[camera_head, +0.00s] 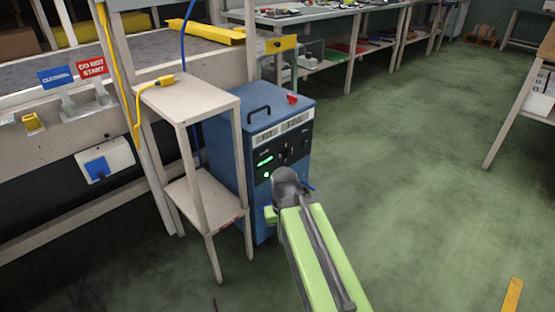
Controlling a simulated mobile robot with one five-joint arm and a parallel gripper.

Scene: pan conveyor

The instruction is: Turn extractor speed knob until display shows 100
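A blue extractor cabinet (225,150) stands on the green floor, with a black handle and a red part on its top. Its dark front panel (283,150) has green lit displays or lights and small dark controls. The display digits are too small to read, and I cannot tell which control is the speed knob. My green arm reaches up from the bottom of the view. My gripper (287,178) is close in front of the panel's lower part and hides some of it. Its fingers cannot be made out, nor whether it touches anything.
A tall beige stand (190,104) with a yellow connector on top stands directly left of the cabinet. The conveyor (140,52) with red and blue signs is behind it. Workbenches (300,17) line the back.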

